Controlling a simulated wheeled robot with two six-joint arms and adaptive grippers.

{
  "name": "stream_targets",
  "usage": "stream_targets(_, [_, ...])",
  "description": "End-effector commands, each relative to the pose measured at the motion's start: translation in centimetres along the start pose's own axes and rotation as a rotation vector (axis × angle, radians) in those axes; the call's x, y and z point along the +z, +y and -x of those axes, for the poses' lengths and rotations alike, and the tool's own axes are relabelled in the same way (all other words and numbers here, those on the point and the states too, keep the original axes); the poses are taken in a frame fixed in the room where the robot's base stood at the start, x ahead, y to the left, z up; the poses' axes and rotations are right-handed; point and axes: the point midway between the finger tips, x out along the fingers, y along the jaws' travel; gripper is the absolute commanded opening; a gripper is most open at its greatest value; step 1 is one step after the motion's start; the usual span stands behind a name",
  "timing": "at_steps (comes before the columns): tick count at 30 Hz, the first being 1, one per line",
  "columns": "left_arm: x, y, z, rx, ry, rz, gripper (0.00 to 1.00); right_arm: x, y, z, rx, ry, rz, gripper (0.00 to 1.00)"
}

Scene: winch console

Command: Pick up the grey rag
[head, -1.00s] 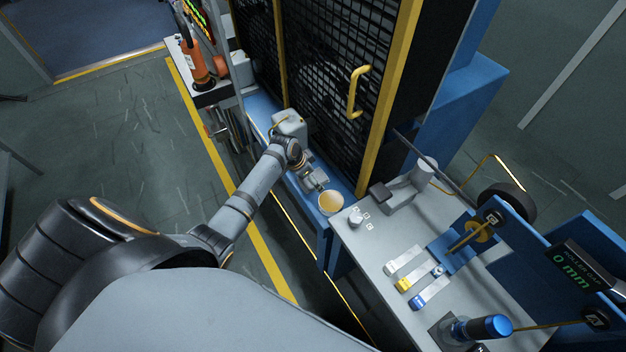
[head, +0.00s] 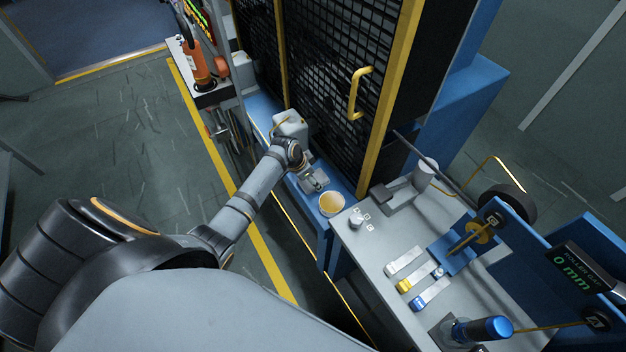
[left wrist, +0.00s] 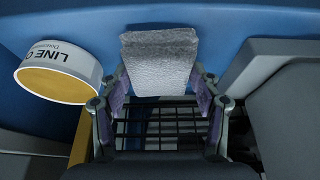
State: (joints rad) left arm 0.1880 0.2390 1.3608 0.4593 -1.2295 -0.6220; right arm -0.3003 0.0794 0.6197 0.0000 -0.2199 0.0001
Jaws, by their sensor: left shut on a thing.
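The grey rag (left wrist: 160,62) is a folded, rough-textured pad between the two fingers of my left gripper (left wrist: 158,92) in the left wrist view. The fingers are shut on its sides. In the head view my left gripper (head: 315,181) is over the blue ledge beside the round tub, and the rag is small and hard to tell from the grey fingers. My right gripper is in neither view.
A round white tub (left wrist: 58,70) with a "LINE C" label and a yellowish inside stands close beside the gripper; the head view shows it too (head: 332,204). The black mesh guard (head: 335,75) rises behind the ledge. A grey console (head: 380,245) with coloured levers is to the right.

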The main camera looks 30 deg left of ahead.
Motion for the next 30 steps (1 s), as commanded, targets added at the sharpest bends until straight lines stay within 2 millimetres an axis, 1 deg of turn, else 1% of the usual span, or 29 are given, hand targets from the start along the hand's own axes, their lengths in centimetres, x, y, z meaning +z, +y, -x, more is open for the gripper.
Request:
stream_targets(5, [-0.3, -0.1, 0.7, -0.002, 0.001, -0.002, 0.34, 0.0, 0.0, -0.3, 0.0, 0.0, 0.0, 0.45])
stream_targets(8, [-0.9, -0.1, 2.2, -0.004, 0.003, -0.002, 0.34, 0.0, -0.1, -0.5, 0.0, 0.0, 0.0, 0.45])
stream_targets(10, [-1.4, 0.0, 3.7, -0.004, 0.002, -0.003, 0.34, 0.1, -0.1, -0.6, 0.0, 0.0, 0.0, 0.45])
stream_targets(12, [-1.0, 1.0, 5.5, -0.002, 0.0, -0.004, 0.34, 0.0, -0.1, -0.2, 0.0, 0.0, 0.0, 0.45])
stream_targets(18, [-0.2, 3.7, 10.7, -0.002, 0.0, -0.005, 0.34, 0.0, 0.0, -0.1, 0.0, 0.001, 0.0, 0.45])
stream_targets(21, [1.3, 5.5, 12.1, -0.001, -0.004, -0.004, 0.34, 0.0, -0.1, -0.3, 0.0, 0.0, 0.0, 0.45])
stream_targets(24, [2.3, 7.0, 13.6, -0.001, -0.004, -0.004, 0.34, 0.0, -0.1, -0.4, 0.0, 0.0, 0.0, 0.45])
stream_targets(30, [3.7, 9.0, 15.6, -0.001, -0.003, -0.002, 0.34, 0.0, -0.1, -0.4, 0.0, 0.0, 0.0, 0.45])
